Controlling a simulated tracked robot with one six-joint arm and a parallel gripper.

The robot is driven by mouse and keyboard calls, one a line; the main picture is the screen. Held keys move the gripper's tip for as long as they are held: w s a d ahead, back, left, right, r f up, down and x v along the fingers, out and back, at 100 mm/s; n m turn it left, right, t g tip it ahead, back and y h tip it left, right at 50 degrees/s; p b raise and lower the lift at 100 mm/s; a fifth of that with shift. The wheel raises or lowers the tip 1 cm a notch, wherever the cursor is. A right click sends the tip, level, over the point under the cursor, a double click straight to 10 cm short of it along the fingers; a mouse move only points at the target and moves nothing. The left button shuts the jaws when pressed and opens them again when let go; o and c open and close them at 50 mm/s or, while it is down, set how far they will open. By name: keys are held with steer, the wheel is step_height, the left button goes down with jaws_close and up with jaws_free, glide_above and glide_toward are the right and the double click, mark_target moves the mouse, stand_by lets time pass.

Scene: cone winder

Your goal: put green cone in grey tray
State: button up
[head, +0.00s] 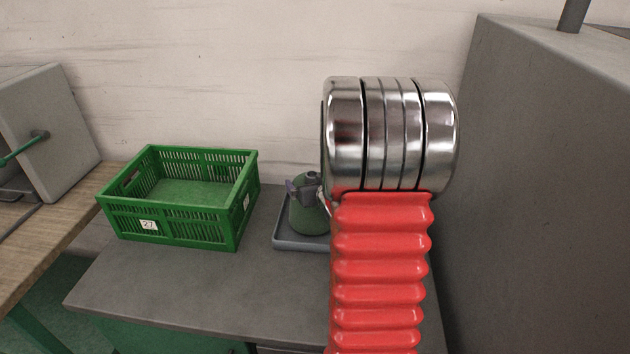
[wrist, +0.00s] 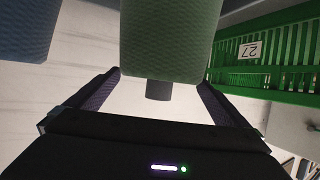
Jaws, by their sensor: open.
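The green cone (head: 308,217) appears to stand upright within the grey tray (head: 301,244), its right side and the tray's right part hidden by my arm in the head view. My gripper (head: 304,186) is at the cone's top. In the wrist view the green cone (wrist: 172,40) fills the top middle, with its dark tube end (wrist: 158,90) pointing down the picture. My open gripper (wrist: 159,80) has one finger on each side of that end, with visible gaps. The cone's base is out of the wrist view.
A green crate (head: 180,226) marked 27 stands left of the tray on the grey table (head: 170,295). A dark blue textured thing (wrist: 28,30) shows at the wrist view's upper left. A large grey cabinet (head: 540,190) stands right. Table room is clear in front of the crate.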

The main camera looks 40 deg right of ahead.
steer(key=v, duration=1.1)
steer(key=shift+s+a, duration=0.1)
stand_by(0.6)
steer(key=a+r+n+g+y, duration=0.1)
steer(key=a+r+g, duration=0.15)
steer(key=a, duration=0.55)
steer(key=a+r+n+g+y, duration=0.1)
steer(key=a+r, duration=0.2)
steer(key=a, duration=0.5)
steer(key=s+a+n+g+y, duration=0.1)
steer(key=s+a+n+y, duration=0.1)
steer(key=s+a, duration=0.4)
steer(key=s+a+n+g+y, duration=0.1)
steer(key=s+a, duration=0.5)
steer(key=a, duration=0.7)
steer(key=shift+s+a+r+n+g+y, duration=0.25)
steer(key=shift+r+n+g+y, duration=0.15)
steer(key=shift+y, duration=0.3)
steer(key=shift+d, duration=0.1)
steer(key=shift+c, duration=0.3)
